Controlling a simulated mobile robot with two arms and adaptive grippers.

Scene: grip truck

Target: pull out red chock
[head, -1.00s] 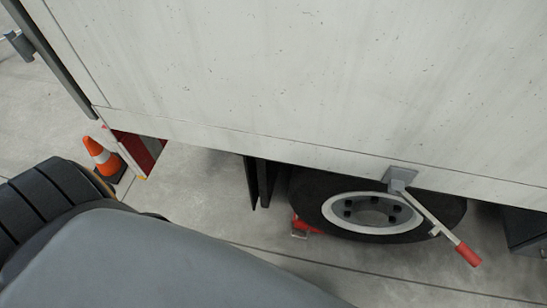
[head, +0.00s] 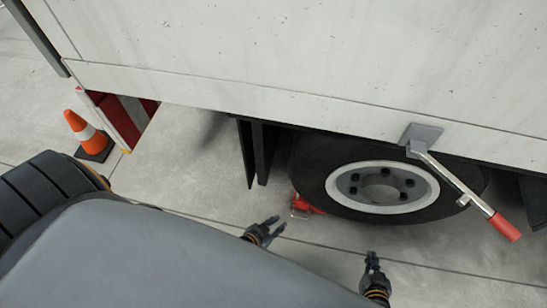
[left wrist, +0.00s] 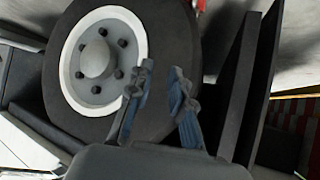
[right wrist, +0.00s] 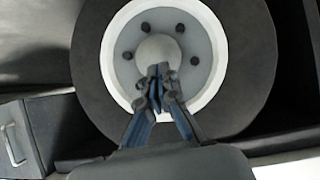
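The red chock (head: 306,206) lies on the floor against the left side of the truck's wheel (head: 381,188), partly hidden under the tyre. A small bit of red at the top edge of the left wrist view may be the chock; too little shows to tell. My left gripper (head: 276,225) is open and empty, in front of the chock and a little to its left, apart from it. It also shows in the left wrist view (left wrist: 163,74). My right gripper (head: 371,256) is in front of the wheel, its fingertips together with nothing visible between them, as in the right wrist view (right wrist: 158,72).
The white truck body (head: 270,60) overhangs the wheel. A dark mud flap (head: 250,155) hangs left of the chock. A lever with a red grip (head: 504,227) juts from the body at right. An orange cone (head: 83,130) stands at left. Floor before the wheel is clear.

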